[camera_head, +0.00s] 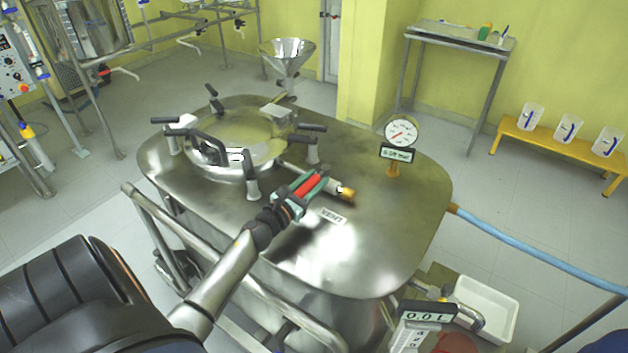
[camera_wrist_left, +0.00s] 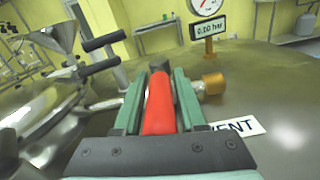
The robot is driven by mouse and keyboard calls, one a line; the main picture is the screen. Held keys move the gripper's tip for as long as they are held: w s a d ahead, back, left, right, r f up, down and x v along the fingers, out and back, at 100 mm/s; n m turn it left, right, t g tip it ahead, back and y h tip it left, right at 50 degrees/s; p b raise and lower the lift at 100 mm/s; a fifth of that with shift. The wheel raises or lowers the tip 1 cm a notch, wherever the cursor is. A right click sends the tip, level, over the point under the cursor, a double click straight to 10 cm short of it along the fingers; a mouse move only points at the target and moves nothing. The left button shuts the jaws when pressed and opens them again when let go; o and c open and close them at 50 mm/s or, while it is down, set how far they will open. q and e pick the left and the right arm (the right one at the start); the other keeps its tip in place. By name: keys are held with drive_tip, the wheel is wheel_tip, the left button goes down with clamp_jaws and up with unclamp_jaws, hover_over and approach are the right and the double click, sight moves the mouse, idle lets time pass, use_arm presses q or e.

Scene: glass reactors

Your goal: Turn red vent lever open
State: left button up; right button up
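The red vent lever (camera_head: 308,187) is on top of the steel vessel, beside a short valve pipe with a brass end (camera_head: 347,194). My left gripper (camera_head: 312,184) reaches it from the front, and its green fingers lie along both sides of the lever. In the left wrist view, the lever (camera_wrist_left: 159,105) fills the space between the fingers (camera_wrist_left: 162,90), which look shut on it. The brass end (camera_wrist_left: 213,83) is just right of the fingers. The VENT label (camera_head: 331,217) lies flat on the lid in front of the valve. My right gripper is not in view.
A round hatch (camera_head: 235,140) with black-handled clamps is left of the valve. A dial gauge (camera_head: 400,131) with a pressure display (camera_head: 398,153) stands to the right. A steel funnel (camera_head: 287,60) rises behind. The lid's front right is clear.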

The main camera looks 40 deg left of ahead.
use_arm(q)
clamp_jaws()
idle(1.0)
